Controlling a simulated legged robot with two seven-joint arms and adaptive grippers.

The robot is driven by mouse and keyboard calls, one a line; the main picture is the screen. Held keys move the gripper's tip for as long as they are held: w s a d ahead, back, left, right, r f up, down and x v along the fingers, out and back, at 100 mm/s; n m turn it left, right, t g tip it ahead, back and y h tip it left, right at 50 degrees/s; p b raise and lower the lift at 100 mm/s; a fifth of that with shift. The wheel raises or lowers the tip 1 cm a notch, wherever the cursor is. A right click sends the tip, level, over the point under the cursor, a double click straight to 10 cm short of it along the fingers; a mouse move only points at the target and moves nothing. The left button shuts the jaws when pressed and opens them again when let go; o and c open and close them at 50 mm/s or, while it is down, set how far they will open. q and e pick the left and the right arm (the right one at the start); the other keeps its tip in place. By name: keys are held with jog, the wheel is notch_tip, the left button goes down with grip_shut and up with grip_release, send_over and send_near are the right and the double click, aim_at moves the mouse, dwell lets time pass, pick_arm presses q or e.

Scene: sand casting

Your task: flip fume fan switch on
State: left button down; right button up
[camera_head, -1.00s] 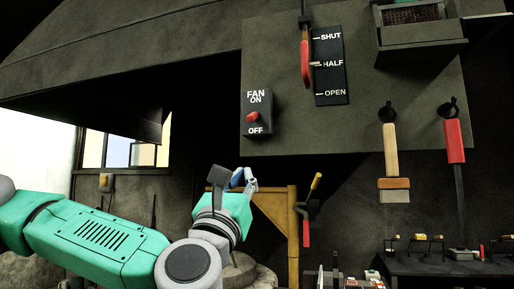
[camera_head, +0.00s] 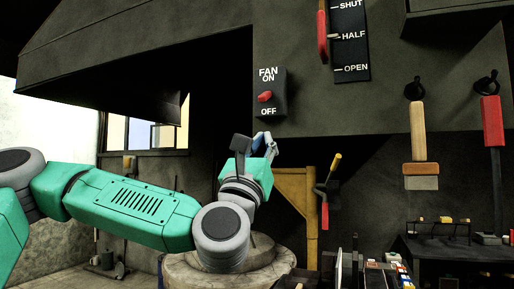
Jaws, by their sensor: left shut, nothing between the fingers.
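The fan switch (camera_head: 270,108) is a small dark box on the dark hood panel, marked FAN, ON above and OFF below. Its red toggle (camera_head: 265,96) sits between the two words; I cannot tell clearly which way it tips. My left gripper (camera_head: 266,142) is just below the box, pointing up, its fingers shut and empty. In the picture a small gap separates the fingertips from the box's lower edge; the depth between them is hard to judge. My right gripper is out of view.
A red damper lever (camera_head: 323,36) beside a SHUT/HALF/OPEN plate (camera_head: 350,45) is up and right of the switch. A brush (camera_head: 418,135) and a red-handled tool (camera_head: 491,112) hang at right. A round stone-like block (camera_head: 185,268) stands below my arm.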

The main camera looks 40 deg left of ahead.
aim_at(265, 96)
pick_arm(q)
jog(key=p+x, duration=0.1)
jog(key=x, duration=0.3)
jog(key=shift+a, duration=0.1)
jog(key=s+r+p, duration=0.1)
jog(key=s+r, duration=0.1)
jog(key=r, duration=0.1)
jog(key=shift+s, duration=0.15)
jog(key=shift+w+f, duration=0.1)
jog(key=shift+w, duration=0.1)
